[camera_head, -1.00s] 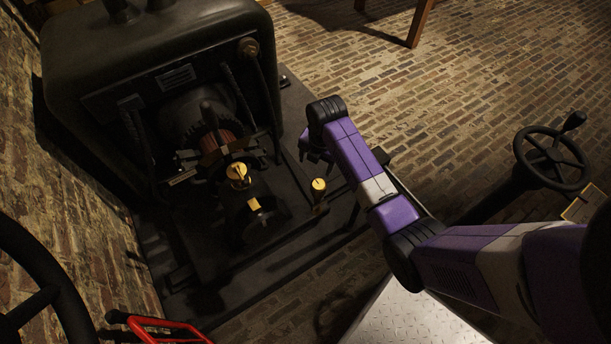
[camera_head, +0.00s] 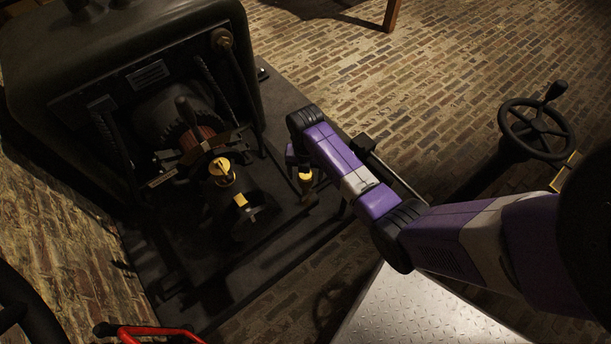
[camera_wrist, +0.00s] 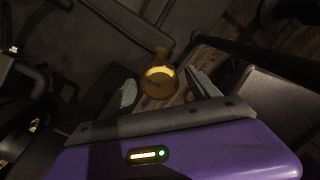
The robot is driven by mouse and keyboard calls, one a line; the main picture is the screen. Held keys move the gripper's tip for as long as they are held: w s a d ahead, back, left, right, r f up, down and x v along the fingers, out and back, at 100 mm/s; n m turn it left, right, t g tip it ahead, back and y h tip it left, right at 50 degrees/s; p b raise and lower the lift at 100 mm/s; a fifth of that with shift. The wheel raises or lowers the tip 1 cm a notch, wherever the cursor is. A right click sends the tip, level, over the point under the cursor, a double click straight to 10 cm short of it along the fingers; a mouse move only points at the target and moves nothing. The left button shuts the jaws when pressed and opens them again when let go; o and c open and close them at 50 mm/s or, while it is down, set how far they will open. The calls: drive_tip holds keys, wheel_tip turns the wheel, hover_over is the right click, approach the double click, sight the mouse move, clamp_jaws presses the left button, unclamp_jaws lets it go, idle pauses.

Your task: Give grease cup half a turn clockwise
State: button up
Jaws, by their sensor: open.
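Two brass cups show in the head view, and the picture does not settle which one the task means. One cup (camera_head: 222,171) sits atop the dark bearing block beside the machine's shaft. The other cup (camera_head: 305,177) stands on a short post at the right edge of the machine's base. My gripper (camera_wrist: 162,92) is open. In the wrist view a round brass cup (camera_wrist: 158,82) shows between and beyond its two fingers, with no visible contact. In the head view my gripper is mostly hidden behind my wrist, close above the right cup.
The dark machine (camera_head: 140,75) with its coil fills the left. A handwheel (camera_head: 536,129) stands at the right. A red-framed thing (camera_head: 150,334) lies at the bottom left. A tread-plate surface (camera_head: 430,310) is at the bottom. Open brick floor (camera_head: 420,80) lies behind.

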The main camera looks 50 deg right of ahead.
drive_tip(key=shift+f, duration=0.3)
drive_tip(key=c, duration=1.4)
drive_tip(key=shift+o, duration=0.2)
drive_tip(key=shift+r+m+p, duration=0.15)
drive_tip(key=shift+m+p, duration=0.15)
drive_tip(key=shift+p, duration=0.05)
